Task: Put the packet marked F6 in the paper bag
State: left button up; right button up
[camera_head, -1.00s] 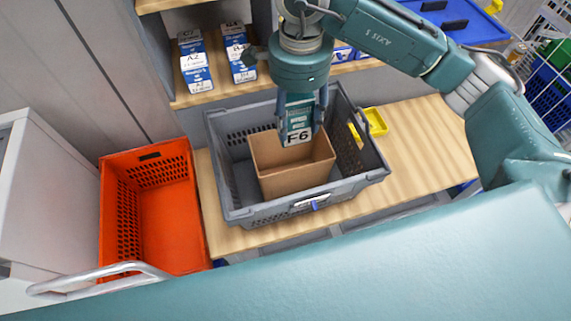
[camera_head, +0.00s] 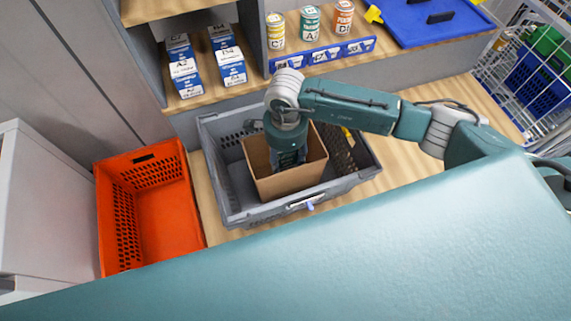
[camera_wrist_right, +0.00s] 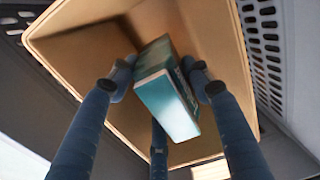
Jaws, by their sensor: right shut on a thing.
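The open brown paper bag (camera_head: 290,183) stands in a grey crate (camera_head: 236,217) on the wooden bench. My right gripper (camera_head: 290,160) reaches down into the bag's mouth, its fingertips hidden behind the bag's front wall. In the right wrist view my right gripper (camera_wrist_right: 160,80) is shut on a teal and white packet (camera_wrist_right: 168,95), the F6 packet, between its fingers. The packet is inside the bag's opening, with the bag's walls (camera_wrist_right: 85,60) around it. Its label does not show now. I cannot tell if it touches the bag's bottom. My left gripper is not in view.
An empty orange tote (camera_head: 165,215) stands left of the bench. Blue and white cartons (camera_head: 185,70) and several cans (camera_head: 310,22) stand on the shelf behind. A blue lid (camera_head: 430,20) lies at the upper right. The bench right of the crate has free room.

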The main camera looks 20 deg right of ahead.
aim_at(286, 169)
notch_tip(286, 169, down, 2)
notch_tip(286, 169, down, 4)
jog(key=shift+r+p, duration=0.1)
jog(key=shift+p, duration=0.5)
jog(key=shift+f, duration=0.25)
jog(key=shift+f+b, duration=0.15)
jog(key=shift+b, duration=0.15)
jog(key=o, duration=1.4)
jog(key=shift+c, duration=0.2)
jog(key=shift+r, duration=0.2)
